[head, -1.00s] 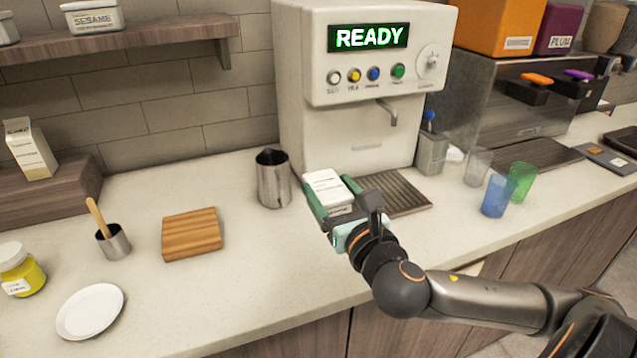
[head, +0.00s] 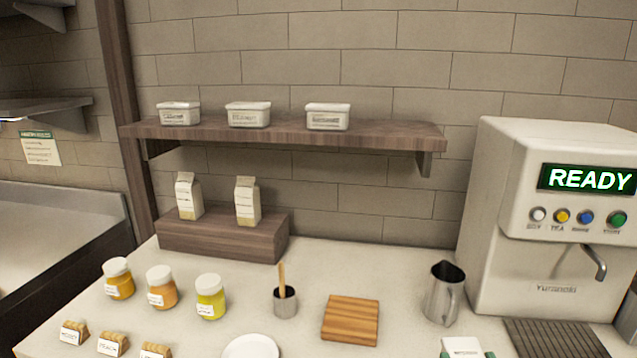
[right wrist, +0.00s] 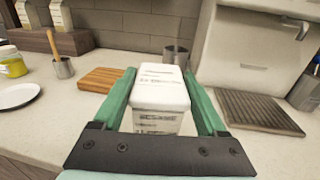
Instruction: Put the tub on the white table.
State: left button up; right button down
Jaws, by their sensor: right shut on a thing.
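A white tub (right wrist: 160,92) with a dark printed label, which seems to read SESAME, is between the green fingers of my right gripper (right wrist: 160,76) in the right wrist view. The gripper is shut on it. In the head view only the top of this tub (head: 462,346) shows at the bottom edge, below the steel pitcher. The white surface in view is the counter (head: 400,262); whether the tub touches it cannot be told. Three similar white tubs stand on the wall shelf: left (head: 178,114), middle (head: 248,115) and right (head: 328,117). My left gripper is not in view.
The pitcher (head: 445,292), drinks machine (head: 545,230) and drip tray (head: 555,338) are near the held tub. A wooden board (head: 351,319), steel cup (head: 285,302), white plate (head: 251,347) and yellow jar (head: 210,298) stand further left. Bare counter lies between board and pitcher.

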jog(key=shift+n+y, duration=0.6)
jog(key=shift+y, duration=0.3)
jog(key=a, duration=0.1)
jog(key=a+f, duration=0.1)
jog(key=a, duration=0.2)
jog(key=shift+s+a+f, duration=0.3)
jog(key=shift+f, duration=0.1)
jog(key=shift+d, duration=0.1)
